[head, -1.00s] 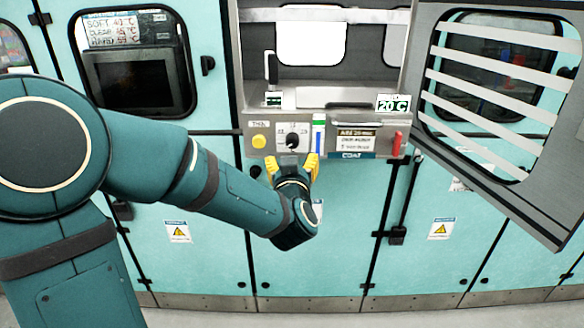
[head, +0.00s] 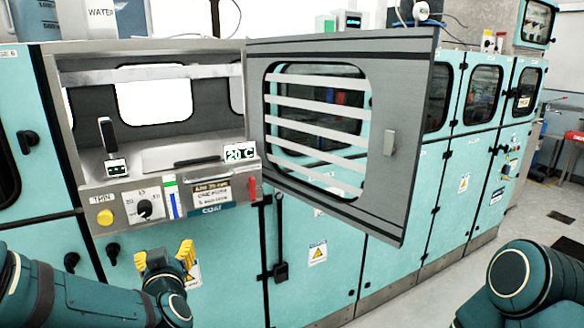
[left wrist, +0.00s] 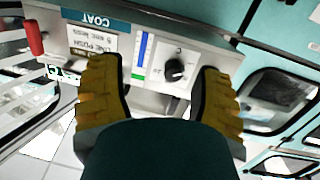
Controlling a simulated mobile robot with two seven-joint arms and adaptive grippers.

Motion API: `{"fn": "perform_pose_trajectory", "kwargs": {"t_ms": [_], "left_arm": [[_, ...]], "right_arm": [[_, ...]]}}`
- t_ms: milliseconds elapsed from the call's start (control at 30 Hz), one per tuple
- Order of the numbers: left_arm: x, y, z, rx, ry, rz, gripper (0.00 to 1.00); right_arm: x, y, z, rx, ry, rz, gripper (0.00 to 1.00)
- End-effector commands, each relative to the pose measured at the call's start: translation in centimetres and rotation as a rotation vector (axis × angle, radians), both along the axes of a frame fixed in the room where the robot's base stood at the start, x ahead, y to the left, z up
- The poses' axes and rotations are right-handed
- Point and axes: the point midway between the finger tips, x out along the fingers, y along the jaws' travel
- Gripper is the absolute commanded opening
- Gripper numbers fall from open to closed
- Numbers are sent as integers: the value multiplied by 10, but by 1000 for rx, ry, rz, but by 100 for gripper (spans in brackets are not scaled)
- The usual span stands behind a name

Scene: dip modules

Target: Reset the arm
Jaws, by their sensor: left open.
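My left gripper (head: 164,257), with yellow fingers, is open and empty. It is in front of and below the control panel (head: 91,203) of the coating module. In the left wrist view my open fingers (left wrist: 158,80) frame the panel upside down, apart from it, with the black knob (left wrist: 175,70) seen between them. In the head view the black knob (head: 145,208) sits between a yellow button (head: 105,217) and a blue-green level strip (head: 172,200). A teal link of my right arm (head: 515,280) is at the lower right; its gripper is out of view.
The module's grey slatted door (head: 400,190) stands open to the right and juts forward. A red lever (head: 252,188) is at the panel's right end. Teal cabinets line the wall. Open floor (head: 440,290) lies at the right.

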Motion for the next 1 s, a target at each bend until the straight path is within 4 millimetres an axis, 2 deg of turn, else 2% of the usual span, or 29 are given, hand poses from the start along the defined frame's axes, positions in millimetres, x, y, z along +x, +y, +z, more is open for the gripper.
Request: {"fn": "perform_pose_trajectory", "kwargs": {"t_ms": [33,133,267,300,367,400,500,600,733,833,1000], "left_arm": [[6,-13,-29,-25,65,-52,66],[10,-43,-91,-99,208,-167,66],[-3,-82,-173,-209,416,-302,66],[-11,-93,-197,-244,483,-337,66],[-27,-111,-231,-299,587,-387,66],[-40,-122,-253,-336,658,-417,66],[-77,-147,-303,-427,835,-482,66],[-115,-167,-339,-504,993,-527,66],[-155,-183,-366,-572,1141,-561,66],[-172,-188,-375,-599,1202,-572,66],[-178,-191,-378,-609,1225,-576,66]], "right_arm": [[0,0,0,0,0,0,47],[0,0,0,0,0,0,47],[0,0,0,0,0,0,47],[0,0,0,0,0,0,47],[0,0,0,0,0,0,47],[0,0,0,0,0,0,47],[0,0,0,0,0,0,47],[0,0,0,0,0,0,47],[0,0,0,0,0,0,47],[0,0,0,0,0,0,47],[0,0,0,0,0,0,47]]}}
